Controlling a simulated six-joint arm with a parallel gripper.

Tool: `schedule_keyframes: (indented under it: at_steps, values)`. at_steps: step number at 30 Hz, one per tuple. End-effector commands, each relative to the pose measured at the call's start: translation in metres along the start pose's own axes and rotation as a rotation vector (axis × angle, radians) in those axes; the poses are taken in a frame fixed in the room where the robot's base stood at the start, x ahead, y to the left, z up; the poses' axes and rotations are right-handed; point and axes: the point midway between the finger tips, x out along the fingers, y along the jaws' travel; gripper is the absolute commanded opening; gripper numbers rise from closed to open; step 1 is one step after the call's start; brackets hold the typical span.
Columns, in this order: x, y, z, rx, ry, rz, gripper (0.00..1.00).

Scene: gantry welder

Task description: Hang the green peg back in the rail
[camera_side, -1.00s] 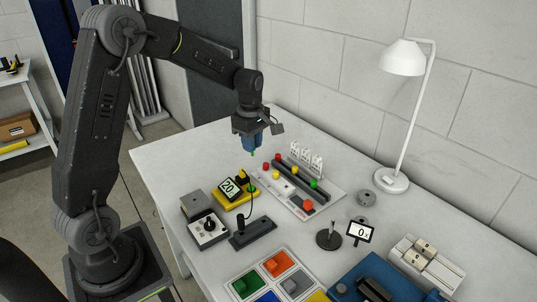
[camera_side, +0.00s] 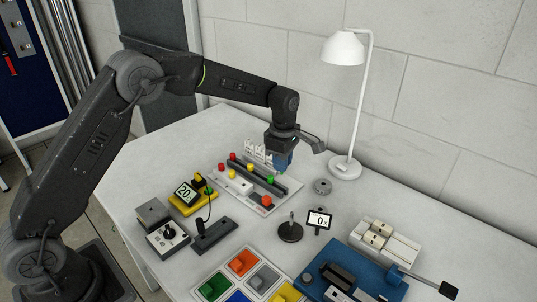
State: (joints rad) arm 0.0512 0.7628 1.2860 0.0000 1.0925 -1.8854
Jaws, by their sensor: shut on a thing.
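My gripper (camera_side: 283,163) has blue fingers and points down at the right end of the dark rail (camera_side: 257,174). The rail lies on a pale board (camera_side: 243,203) with red, yellow and green round pieces. A green round piece (camera_side: 271,180) sits just left of and below the fingers. Whether the held peg touches the rail cannot be told.
White clips (camera_side: 259,150) stand behind the rail, close to my gripper. A white lamp (camera_side: 343,110) stands to the right. Bare table lies at the left.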

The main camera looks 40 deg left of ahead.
Motion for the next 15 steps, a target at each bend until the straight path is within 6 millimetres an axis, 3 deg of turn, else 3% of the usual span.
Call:
schedule_keyframes:
  at_steps: [15]
  values:
    - [0.033, -0.001, -0.001, 0.001, -0.001, -0.002, 0.00]
